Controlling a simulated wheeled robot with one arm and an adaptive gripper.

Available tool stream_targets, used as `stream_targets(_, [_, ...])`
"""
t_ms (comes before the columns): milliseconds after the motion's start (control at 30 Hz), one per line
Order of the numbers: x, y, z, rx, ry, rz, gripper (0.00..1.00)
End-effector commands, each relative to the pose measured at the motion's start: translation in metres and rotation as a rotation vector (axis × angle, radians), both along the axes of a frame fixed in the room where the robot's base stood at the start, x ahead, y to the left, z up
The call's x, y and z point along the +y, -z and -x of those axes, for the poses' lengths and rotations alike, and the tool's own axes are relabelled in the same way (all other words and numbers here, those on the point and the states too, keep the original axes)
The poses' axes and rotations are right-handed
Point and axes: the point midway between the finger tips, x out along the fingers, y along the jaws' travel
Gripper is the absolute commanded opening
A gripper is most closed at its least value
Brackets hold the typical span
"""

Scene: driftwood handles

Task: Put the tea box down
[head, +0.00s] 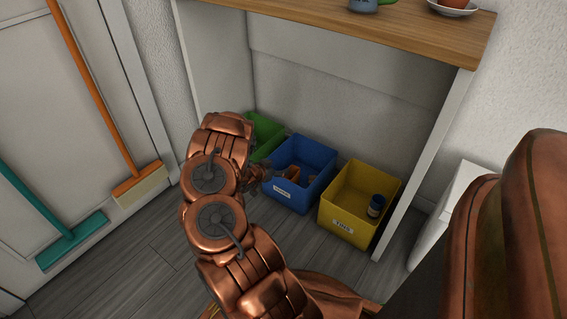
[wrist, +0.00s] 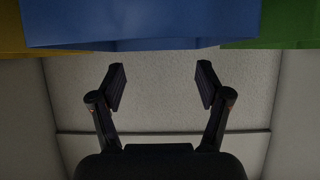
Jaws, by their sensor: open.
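My gripper (wrist: 160,82) is open in the wrist view, with nothing between its two fingers. In the head view its end is mostly hidden by my arm, close to the near left side of the blue bin (head: 285,191). Small brownish things (head: 293,173) show inside the blue bin, partly hidden. I cannot tell whether one of them is the tea box. No tea box is clearly recognisable in either view. The wrist view shows the blue bin's underside or wall (wrist: 125,43) along the top edge.
A yellow bin (head: 342,225) with a dark blue jar (head: 376,205) stands right of the blue bin, a green bin (head: 265,132) left of it. A wooden counter (head: 400,30) overhangs them. Brooms (head: 90,85) lean at left; a white box (head: 450,215) stands right.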

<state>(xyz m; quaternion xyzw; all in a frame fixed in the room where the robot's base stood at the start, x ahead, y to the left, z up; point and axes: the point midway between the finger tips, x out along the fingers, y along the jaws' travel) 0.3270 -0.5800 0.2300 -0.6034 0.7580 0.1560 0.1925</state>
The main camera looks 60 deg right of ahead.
Motion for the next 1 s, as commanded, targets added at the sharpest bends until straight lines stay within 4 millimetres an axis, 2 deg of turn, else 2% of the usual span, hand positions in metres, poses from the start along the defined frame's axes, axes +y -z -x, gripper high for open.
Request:
stream_targets(133, [0.013, -0.009, -0.003, 0.001, 0.0, 0.001, 0.76])
stream_targets(367, [0.018, -0.011, -0.004, 0.0, 0.0, 0.002, 0.76])
stream_targets(467, [0.021, -0.012, -0.014, -0.015, -0.017, -0.008, 0.76])
stream_targets(567, [0.032, -0.017, -0.049, -0.066, -0.079, -0.048, 0.76])
stream_targets(667, [0.058, -0.03, -0.106, -0.145, -0.193, -0.117, 0.76])
stream_targets(700, [0.072, -0.038, -0.132, -0.179, -0.248, -0.149, 0.76])
stream_targets(800, [0.118, -0.059, -0.193, -0.255, -0.394, -0.244, 0.76])
stream_targets(867, [0.148, -0.073, -0.223, -0.288, -0.481, -0.297, 0.76])
stream_targets(900, [0.169, -0.085, -0.242, -0.31, -0.538, -0.333, 0.76])
stream_targets(1000, [0.224, -0.113, -0.28, -0.346, -0.683, -0.419, 0.76])
